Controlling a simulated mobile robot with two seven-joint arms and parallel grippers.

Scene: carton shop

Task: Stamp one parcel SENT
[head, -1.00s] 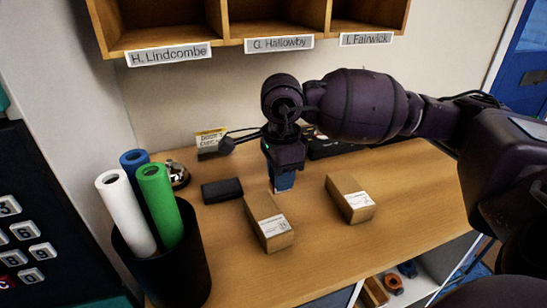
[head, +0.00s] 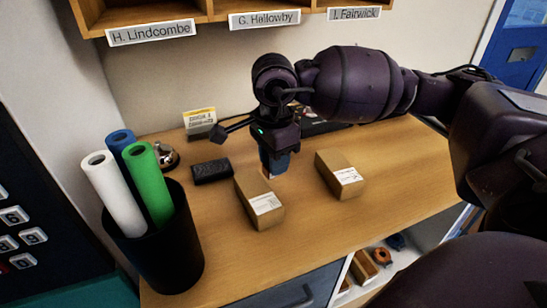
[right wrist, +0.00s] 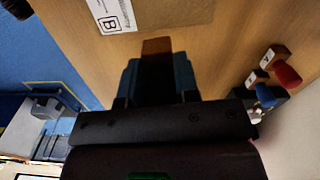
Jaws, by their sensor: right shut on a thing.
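My right gripper (head: 274,168) points down over the counter, behind and between two brown parcels. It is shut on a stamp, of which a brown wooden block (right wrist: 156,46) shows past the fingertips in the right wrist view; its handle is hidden. The left parcel (head: 245,193) and the right parcel (head: 334,165) lie flat with white labels. Part of one parcel (right wrist: 172,12) with a "B" label shows in the right wrist view. A dark flat pad (head: 211,171) lies left of the gripper. My left gripper is not in view.
A black bin (head: 165,255) of rolled tubes stands at the left. A bell (head: 166,157) and a small sign (head: 200,121) are behind it. Red-handled (right wrist: 286,73) and blue-handled (right wrist: 265,95) stamps show in the wrist view. Labelled pigeonholes hang above.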

